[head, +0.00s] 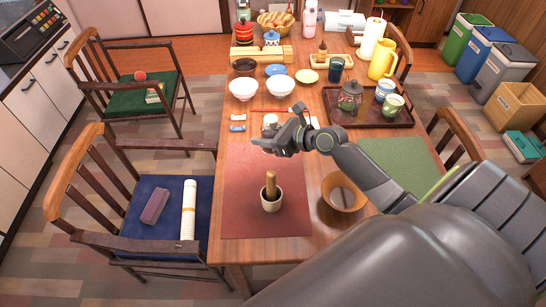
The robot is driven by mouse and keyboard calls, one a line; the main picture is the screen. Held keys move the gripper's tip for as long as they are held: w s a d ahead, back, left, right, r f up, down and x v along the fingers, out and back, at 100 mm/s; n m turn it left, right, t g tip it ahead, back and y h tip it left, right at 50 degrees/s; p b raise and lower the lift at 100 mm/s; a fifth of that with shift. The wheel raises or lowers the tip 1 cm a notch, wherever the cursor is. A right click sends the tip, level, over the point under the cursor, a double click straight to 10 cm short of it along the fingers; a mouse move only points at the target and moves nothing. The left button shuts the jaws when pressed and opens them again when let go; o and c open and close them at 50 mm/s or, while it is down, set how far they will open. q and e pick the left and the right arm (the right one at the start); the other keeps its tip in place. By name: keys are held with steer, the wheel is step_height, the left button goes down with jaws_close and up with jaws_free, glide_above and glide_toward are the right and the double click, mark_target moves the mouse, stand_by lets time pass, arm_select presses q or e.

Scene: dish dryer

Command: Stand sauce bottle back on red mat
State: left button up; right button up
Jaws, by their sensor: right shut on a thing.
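The red mat (240,200) lies on the near left part of the wooden table. My right gripper (268,147) is above the mat's far edge, with its arm coming in from the lower right. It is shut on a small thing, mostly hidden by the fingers. A small pale-topped item (270,121), which looks like the sauce bottle, shows just beyond the fingers; its lower part is hidden and its tilt cannot be told. My left gripper is out of view.
A brown bowl (343,192) stands right of the mat, near a green mat (400,160). Bowls (243,89) and a tray (368,121) stand farther back. The mat's left side is clear.

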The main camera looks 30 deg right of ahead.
steer(key=shift+m+h, duration=0.4)
steer(key=shift+h, duration=0.1)
steer(key=shift+w+d+f+b, duration=0.2)
steer(key=shift+f+b, duration=0.55)
steer(key=shift+f, duration=1.45)
steer(key=shift+w+d+f+b, duration=0.25)
steer(key=shift+f+b, duration=0.45)
steer(key=shift+f, duration=1.55)
steer(key=shift+w+d+f+b, duration=0.1)
steer(key=shift+d+f+b, duration=0.45)
steer(key=shift+f, duration=1.65)
steer(key=shift+s+a, duration=0.1)
steer(key=shift+a, duration=0.15)
steer(key=shift+f+b, duration=0.15)
steer(key=shift+b, duration=0.15)
steer(key=o, duration=1.1)
steer(key=shift+s+d+r, duration=0.15)
steer(key=shift+s+r, duration=0.05)
steer(key=shift+r, duration=0.05)
steer(key=p+v, duration=0.1)
steer(key=v, duration=1)
steer(key=shift+s+d, duration=0.1)
steer(key=shift+s, duration=0.15)
